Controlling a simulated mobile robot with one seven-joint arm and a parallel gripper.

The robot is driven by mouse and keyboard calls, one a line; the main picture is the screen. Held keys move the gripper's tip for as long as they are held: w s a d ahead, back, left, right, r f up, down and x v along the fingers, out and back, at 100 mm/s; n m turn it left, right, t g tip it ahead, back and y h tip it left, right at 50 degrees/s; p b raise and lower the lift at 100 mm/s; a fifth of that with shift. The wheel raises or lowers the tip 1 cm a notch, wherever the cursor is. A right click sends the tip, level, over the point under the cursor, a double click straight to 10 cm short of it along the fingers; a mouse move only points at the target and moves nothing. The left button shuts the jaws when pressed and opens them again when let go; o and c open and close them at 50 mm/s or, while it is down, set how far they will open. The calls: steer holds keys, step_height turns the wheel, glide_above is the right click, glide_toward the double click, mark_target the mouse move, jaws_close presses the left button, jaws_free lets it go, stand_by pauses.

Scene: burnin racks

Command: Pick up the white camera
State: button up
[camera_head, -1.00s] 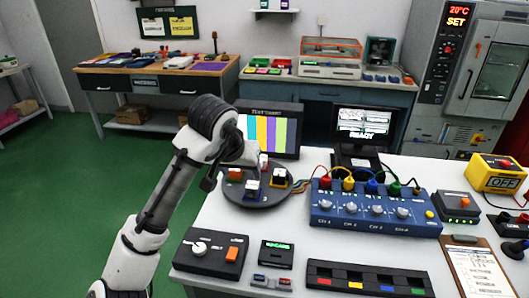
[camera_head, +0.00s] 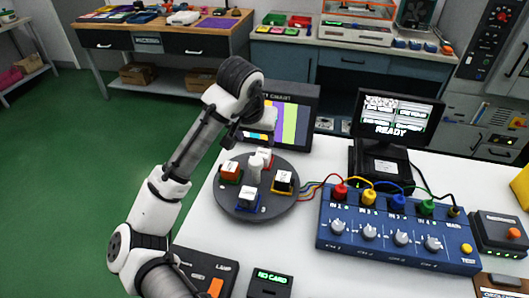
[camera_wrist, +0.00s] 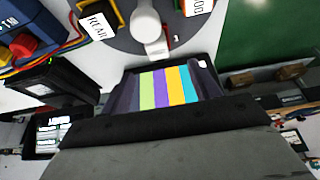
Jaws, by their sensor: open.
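A round dark turntable (camera_head: 225,196) stands on the white table. At its middle is a small white upright piece (camera_head: 256,166) with a rounded top, which could be the white camera; I cannot tell for sure. In the wrist view a white rounded piece (camera_wrist: 146,28) stands on the turntable (camera_wrist: 112,45), near the top edge. My gripper (camera_head: 252,134) is open, above and behind the turntable in the head view, apart from the white piece. Its fingertips are hard to make out.
Several coloured blocks with white tops ring the turntable, including a yellow one (camera_head: 284,182) and a blue one (camera_head: 248,200). A blue cabled box (camera_head: 392,232) and a READY screen (camera_head: 393,128) are to the right.

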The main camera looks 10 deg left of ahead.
mark_target(263, 152)
steer(key=x, duration=0.5)
steer(key=shift+p, duration=0.3)
steer(key=shift+w+d+p+x, duration=0.2)
steer(key=shift+p+x, duration=0.3)
steer(key=shift+x, duration=0.8)
steer(key=shift+w+d+p+x, duration=0.15)
steer(key=shift+p+x, duration=0.35)
steer(key=shift+x, duration=0.85)
steer(key=shift+r, duration=0.15)
steer(key=shift+c, duration=0.4)
steer(key=c, duration=1)
steer(key=shift+c, duration=0.2)
steer(key=shift+r, duration=0.2)
